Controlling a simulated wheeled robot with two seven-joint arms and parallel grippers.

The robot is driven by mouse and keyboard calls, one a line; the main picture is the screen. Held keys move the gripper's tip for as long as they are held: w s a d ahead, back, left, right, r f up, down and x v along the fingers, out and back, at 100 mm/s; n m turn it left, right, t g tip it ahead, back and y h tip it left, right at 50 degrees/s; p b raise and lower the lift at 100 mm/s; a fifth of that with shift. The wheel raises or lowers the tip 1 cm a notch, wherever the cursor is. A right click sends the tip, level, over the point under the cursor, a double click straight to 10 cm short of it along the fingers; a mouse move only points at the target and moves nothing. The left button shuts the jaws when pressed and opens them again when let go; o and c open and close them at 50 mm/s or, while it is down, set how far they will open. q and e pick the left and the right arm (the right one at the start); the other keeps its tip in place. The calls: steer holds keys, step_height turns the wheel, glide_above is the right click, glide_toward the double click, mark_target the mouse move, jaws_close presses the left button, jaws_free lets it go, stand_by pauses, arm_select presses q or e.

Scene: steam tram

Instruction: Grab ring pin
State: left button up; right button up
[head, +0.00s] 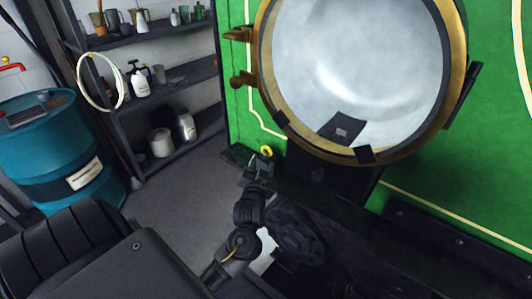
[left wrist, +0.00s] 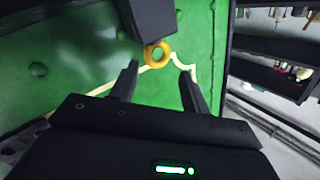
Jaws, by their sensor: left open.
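The ring pin shows as a small yellow ring (head: 266,151) at the green tram front, low and left of the round door. In the left wrist view the yellow ring (left wrist: 157,53) hangs just under a dark block (left wrist: 150,18). Any shank of the pin is hidden. My left gripper (head: 262,165) is just below the ring in the head view. In the left wrist view its two fingers (left wrist: 159,78) are spread apart, with the ring beyond and between their tips. Nothing is between the fingers. My right gripper is not in view.
The large round door (head: 350,70) with its brass rim is on the green tram front (head: 240,95). A dark ledge (head: 320,190) runs below it. A blue drum (head: 50,140) and shelves (head: 160,85) with bottles and cans stand to the left. Grey floor (head: 180,200) is clear between.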

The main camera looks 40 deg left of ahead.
mark_target(266, 158)
arm_select(q)
steer(key=shift+x, duration=0.85)
steer(key=p+x, duration=0.1)
steer(key=x, duration=0.3)
steer(key=shift+w+p, duration=0.3)
steer(key=shift+p, duration=0.05)
steer(key=shift+w+a+f, duration=0.15)
steer(key=shift+w+a, duration=0.05)
steer(key=shift+w, duration=0.05)
steer(key=shift+c, duration=0.4)
steer(key=c, duration=0.7)
